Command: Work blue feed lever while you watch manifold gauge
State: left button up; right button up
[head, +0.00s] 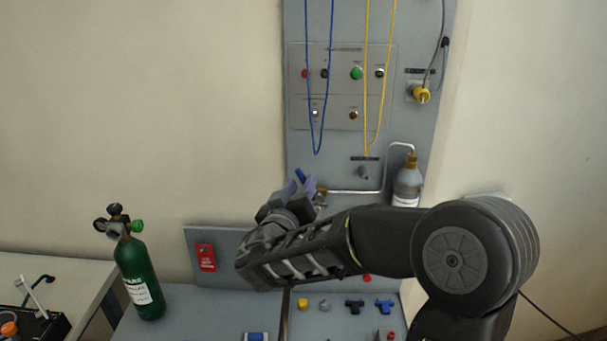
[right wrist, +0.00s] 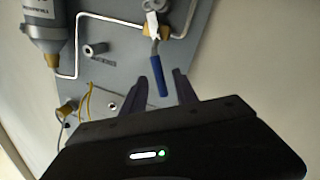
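The blue feed lever (right wrist: 158,80) hangs from a brass valve (right wrist: 155,30) on the pipe in the right wrist view. In the head view its blue end (head: 300,174) shows just above my right gripper (head: 302,187). My right gripper is open in the right wrist view (right wrist: 164,82), with its two fingers on either side of the lever's lower end; I see a gap at the right finger, and cannot tell whether the left one touches. I cannot make out the manifold gauge in either view. My left gripper is not in view.
A grey bottle (head: 408,182) hangs right of the valve in the head view. Blue (head: 316,148) and yellow (head: 367,150) cords hang down the panel (head: 340,135). A green cylinder (head: 140,275) stands on the bench at left. Small parts lie on the bench below my arm.

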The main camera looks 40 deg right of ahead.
jog(key=shift+p+x, duration=0.4)
jog(key=shift+x, duration=0.95)
grip_shut()
dwell(0.4)
